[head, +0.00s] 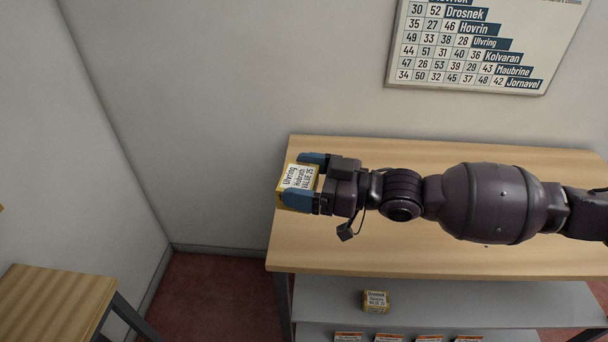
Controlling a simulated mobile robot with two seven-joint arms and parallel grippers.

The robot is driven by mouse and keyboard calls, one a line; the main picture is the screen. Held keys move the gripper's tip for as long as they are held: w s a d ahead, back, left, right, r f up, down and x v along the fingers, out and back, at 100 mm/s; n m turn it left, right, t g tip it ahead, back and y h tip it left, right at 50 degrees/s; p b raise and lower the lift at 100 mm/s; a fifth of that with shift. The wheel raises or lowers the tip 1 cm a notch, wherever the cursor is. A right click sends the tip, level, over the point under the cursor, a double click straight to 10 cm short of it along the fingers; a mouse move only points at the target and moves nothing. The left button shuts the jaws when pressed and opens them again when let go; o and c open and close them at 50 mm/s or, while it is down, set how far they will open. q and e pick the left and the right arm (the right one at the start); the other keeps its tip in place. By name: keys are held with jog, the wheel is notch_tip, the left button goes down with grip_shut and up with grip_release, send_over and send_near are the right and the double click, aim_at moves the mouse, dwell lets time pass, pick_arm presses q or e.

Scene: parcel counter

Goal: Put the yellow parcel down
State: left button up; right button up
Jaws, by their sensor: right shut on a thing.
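The yellow parcel (298,179) has a white label reading "Ulvring Hobrath VALUE 25". My right gripper (305,181) comes in from the right and is shut on it, with a blue finger on each side. The parcel shows at the left edge of the wooden counter (450,262); whether it touches the top or hangs above it, I cannot tell. My left gripper is not in view.
Another yellow parcel (376,301) sits on the grey shelf (480,300) under the counter. Orange-and-white labels show lower down. A wooden table (45,305) stands at the lower left. A rate chart (465,50) hangs on the wall. Counter space in front of my arm is clear.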

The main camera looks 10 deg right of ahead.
jog(key=shift+w+a+f+n+g, duration=0.1)
jog(key=shift+a+f+n+g, duration=0.1)
jog(key=shift+a+n+g, duration=0.15)
jog(key=shift+w+a+f+n+g+y, duration=0.2)
jog(key=shift+f+n+g, duration=0.3)
jog(key=shift+g, duration=0.35)
jog(key=shift+w+a+f+n+g+y, duration=0.2)
jog(key=shift+f+n+g, duration=0.25)
jog(key=shift+g, duration=0.4)
jog(key=shift+w+a+f+n+g+y, duration=0.1)
jog(key=shift+f+n+g+y, duration=0.3)
jog(key=shift+g, duration=0.45)
jog(key=shift+f, duration=0.1)
